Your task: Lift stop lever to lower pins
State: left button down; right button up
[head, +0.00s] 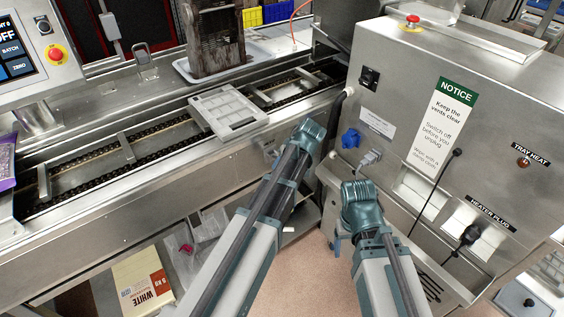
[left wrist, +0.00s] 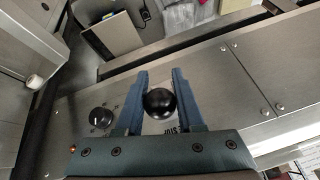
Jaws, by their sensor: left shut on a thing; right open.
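The stop lever's black ball knob (left wrist: 159,104) stands on a steel panel in the left wrist view, with a partly covered "STOP" label just below it. My left gripper (left wrist: 160,73) has its two blue fingers on either side of the knob and is shut on it. In the head view my left arm reaches to the front of the conveyor, and its wrist hides the lever. My right gripper (head: 338,244) is open and empty, low in front of the steel cabinet, mostly behind its own wrist. I cannot make out the pins.
A pale compartmented mould (head: 225,110) lies on the chain conveyor (head: 90,170). The steel cabinet (head: 450,125) with a notice and plugs stands close on the right. A black dial (left wrist: 102,118) sits beside the knob. Bare floor shows between conveyor and cabinet.

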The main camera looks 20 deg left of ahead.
pick_arm(q)
jog(key=shift+w, duration=0.1)
jog(key=c, duration=0.5)
grip_release()
jog(key=shift+c, duration=0.2)
jog(key=shift+r, duration=0.1)
jog(key=p+v, duration=1.2)
jog(key=v, duration=0.1)
jog(key=shift+d+r, duration=0.2)
jog(key=shift+r, duration=0.1)
jog(key=s+d+f+m+g+h+b, duration=0.1)
jog(key=s+d+m, duration=0.3)
jog(key=s, duration=0.6)
jog(key=s+d+f+m+g+h+b, duration=0.1)
jog(key=s+d+f+m+g+h, duration=0.1)
jog(key=s+m, duration=0.5)
jog(key=s+d+f, duration=0.1)
jog(key=s+f, duration=0.1)
jog(key=s, duration=0.1)
jog(key=shift+s+d+h, duration=0.2)
jog(key=shift+d+h, duration=0.2)
